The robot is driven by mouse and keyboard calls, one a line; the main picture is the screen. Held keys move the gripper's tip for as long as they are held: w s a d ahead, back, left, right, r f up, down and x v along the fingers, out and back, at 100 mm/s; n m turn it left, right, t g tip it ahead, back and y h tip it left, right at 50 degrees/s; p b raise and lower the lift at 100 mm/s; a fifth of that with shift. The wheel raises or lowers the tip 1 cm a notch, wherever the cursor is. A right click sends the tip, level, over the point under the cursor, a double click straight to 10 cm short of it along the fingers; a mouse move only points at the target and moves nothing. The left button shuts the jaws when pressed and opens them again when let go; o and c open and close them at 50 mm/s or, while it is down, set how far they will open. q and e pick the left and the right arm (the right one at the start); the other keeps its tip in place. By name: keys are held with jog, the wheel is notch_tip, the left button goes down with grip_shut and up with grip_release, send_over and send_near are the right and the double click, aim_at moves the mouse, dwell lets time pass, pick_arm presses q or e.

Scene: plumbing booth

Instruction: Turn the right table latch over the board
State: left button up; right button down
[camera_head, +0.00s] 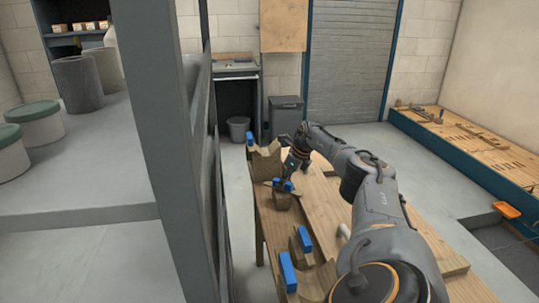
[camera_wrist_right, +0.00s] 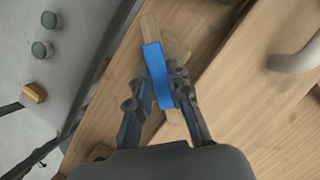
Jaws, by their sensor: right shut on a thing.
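The right table latch is a wooden bar with a blue grip (camera_wrist_right: 156,72). The light wooden board (camera_wrist_right: 262,85) lies to the right of the latch in the wrist view. The bar's far end points away from the board; its near end is partly hidden between my fingers, so I cannot tell whether it overlaps the board. My left gripper is not in view.
More wooden blocks with blue parts (camera_head: 304,239) stand along the table's left edge. A grey post (camera_head: 165,130) and partition stand left of the table. A pale curved pipe (camera_wrist_right: 292,60) is over the board. Grey floor lies right of the table.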

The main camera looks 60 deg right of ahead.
jog(key=shift+f+n, duration=0.1)
jog(key=shift+n, duration=0.2)
dwell(0.4)
jog(key=c, duration=1.2)
grip_release()
jog(key=v, duration=1.2)
jog(key=shift+d, duration=0.2)
